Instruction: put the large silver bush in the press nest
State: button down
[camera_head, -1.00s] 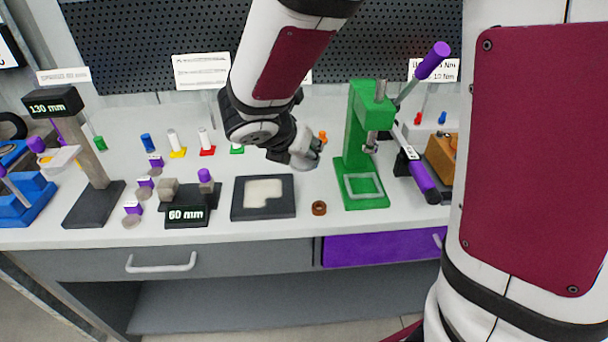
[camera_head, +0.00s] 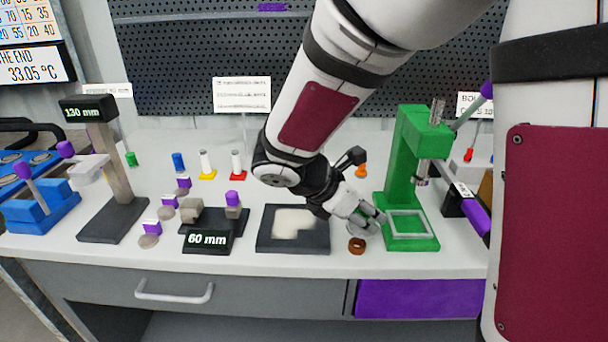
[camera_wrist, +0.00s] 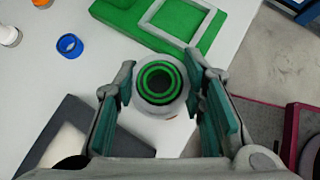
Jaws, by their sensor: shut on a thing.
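The large silver bush (camera_wrist: 176,104) is held between the two fingers of my gripper (camera_wrist: 163,95) in the wrist view. Its round opening faces the camera, and green rings show inside it. In the head view my gripper (camera_head: 372,214) is just left of the green press (camera_head: 404,150). The bush is small and partly hidden by the fingers there. The press nest is the pale square frame (camera_head: 410,236) on the press base, also at the top of the wrist view (camera_wrist: 204,32). The nest looks empty, and the bush is apart from it.
A brown ring (camera_head: 357,246) lies on the bench below my gripper. A dark tray (camera_head: 292,248) with a pale recess is to the left. A blue ring (camera_wrist: 69,46) lies left of the bush in the wrist view. The press lever rises at right.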

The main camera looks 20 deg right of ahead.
jog(key=w, duration=0.2)
jog(key=w+d, duration=0.1)
jog(key=w, duration=0.4)
jog(key=shift+w+d+f+b, duration=0.15)
jog(key=shift+d+f+b, duration=0.2)
jog(key=shift+d, duration=0.05)
jog(key=shift+f+b, duration=0.55)
jog(key=shift+f, duration=1.2)
jog(key=shift+f, duration=0.2)
jog(key=c, duration=1)
grip_release()
jog(key=shift+c, duration=0.2)
jog(key=shift+r, duration=0.1)
